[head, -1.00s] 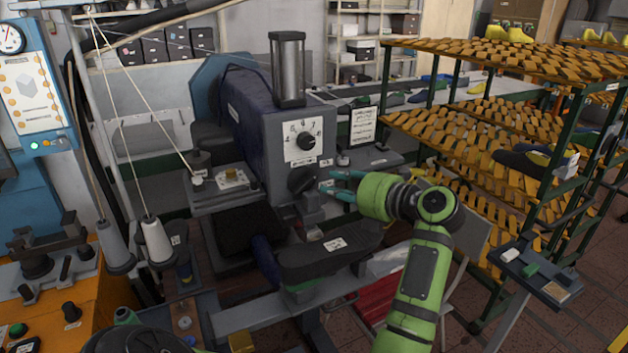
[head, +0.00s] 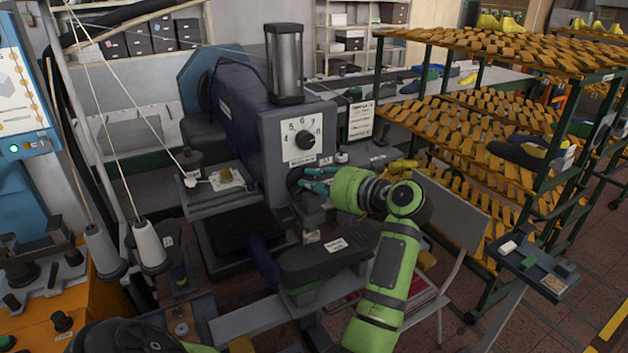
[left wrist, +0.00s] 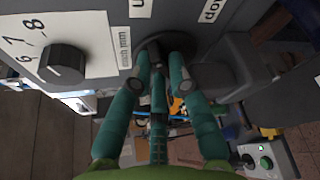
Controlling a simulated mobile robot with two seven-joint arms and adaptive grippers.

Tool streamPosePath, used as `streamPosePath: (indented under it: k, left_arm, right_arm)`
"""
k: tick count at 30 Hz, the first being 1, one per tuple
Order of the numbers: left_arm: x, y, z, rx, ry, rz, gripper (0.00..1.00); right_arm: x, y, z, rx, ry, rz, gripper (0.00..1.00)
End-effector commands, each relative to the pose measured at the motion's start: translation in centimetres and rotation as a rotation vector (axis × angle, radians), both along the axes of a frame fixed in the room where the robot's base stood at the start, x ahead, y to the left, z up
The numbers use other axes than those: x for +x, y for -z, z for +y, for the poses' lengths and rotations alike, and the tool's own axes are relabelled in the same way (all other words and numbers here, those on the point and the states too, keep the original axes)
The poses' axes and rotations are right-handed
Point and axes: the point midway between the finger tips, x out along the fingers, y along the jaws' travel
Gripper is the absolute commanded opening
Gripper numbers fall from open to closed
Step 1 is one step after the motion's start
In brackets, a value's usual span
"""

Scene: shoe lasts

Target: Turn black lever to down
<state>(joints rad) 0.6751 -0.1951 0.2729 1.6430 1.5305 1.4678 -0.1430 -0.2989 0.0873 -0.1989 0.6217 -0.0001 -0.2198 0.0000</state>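The grey-blue machine (head: 270,130) stands in the middle of the head view. Its black lever (left wrist: 165,44) is a dark round part on the front face, below the numbered dial, largely hidden by my fingers. In the left wrist view, a "down" label (left wrist: 212,10) lies to its right and a partly cut-off label to its left. My left gripper (head: 308,181) has teal fingers at the lever. In the left wrist view, the fingertips (left wrist: 162,62) are apart, in front of the lever; I cannot tell whether they touch it. My right gripper is not clearly in view.
The black dial (head: 306,140) sits just above the lever. A dark padded arm (head: 330,255) juts out below. A rack with yellow slatted shelves (head: 480,120) stands at right, and thread cones (head: 148,245) stand at left.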

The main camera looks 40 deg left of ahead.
Motion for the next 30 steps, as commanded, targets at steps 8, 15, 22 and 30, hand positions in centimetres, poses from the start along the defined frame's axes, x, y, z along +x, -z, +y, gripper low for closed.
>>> streamPosePath:
  k: [8,15,22,30]
  left_arm:
    - [0.4,0.7,-0.1,0.072,0.0,0.249,0.0]
    - [0.4,0.5,-0.1,0.106,-0.001,0.361,0.0]
    - [0.4,0.5,-0.1,0.106,-0.001,0.358,0.29]
    - [0.4,0.5,-0.1,0.105,-0.001,0.358,0.29]
  right_arm:
    - [-0.1,1.4,0.0,0.001,0.0,0.002,0.59]
    - [-0.1,1.5,0.5,0.007,0.002,0.002,0.59]
    - [-0.2,1.5,1.1,0.014,0.004,0.003,0.59]
    - [-0.2,1.5,0.8,0.01,0.001,0.004,0.59]
